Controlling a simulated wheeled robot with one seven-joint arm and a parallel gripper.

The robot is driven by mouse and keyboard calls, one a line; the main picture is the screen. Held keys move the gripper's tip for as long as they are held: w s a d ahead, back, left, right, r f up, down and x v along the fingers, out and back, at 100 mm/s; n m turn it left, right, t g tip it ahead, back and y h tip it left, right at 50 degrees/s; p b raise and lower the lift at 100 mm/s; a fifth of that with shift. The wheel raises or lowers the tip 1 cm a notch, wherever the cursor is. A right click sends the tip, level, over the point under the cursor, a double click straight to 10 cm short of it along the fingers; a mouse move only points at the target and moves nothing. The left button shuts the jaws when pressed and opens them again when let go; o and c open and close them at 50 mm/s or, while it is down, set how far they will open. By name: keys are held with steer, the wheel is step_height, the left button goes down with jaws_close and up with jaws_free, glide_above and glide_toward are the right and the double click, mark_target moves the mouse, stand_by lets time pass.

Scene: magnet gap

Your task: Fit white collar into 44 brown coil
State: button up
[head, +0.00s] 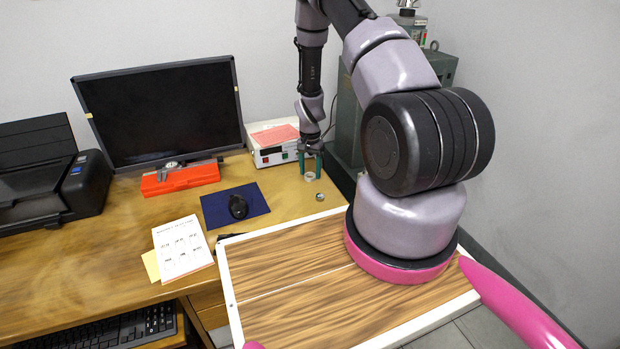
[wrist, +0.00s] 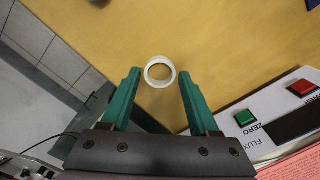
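The white collar (wrist: 148,73) is a short open ring on the wooden desk. In the head view the collar (head: 309,177) shows small at the fingertips. My gripper (wrist: 159,74) has two green fingers spread apart, one on each side of the collar, with a visible gap on both sides. It points down at the desk in the head view (head: 311,172). I cannot tell whether the tips are level with the collar or above it. I cannot make out a brown coil marked 44 in either view.
A small round metallic piece (head: 319,196) lies in front of the collar. A white meter box (head: 270,150) with pink paper stands close left of my gripper. A green machine (head: 347,125) stands behind to the right. A blue mat (head: 217,212) and red case (head: 181,179) lie left.

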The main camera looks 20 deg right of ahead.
jaws_close()
steer(key=shift+r, duration=2.5)
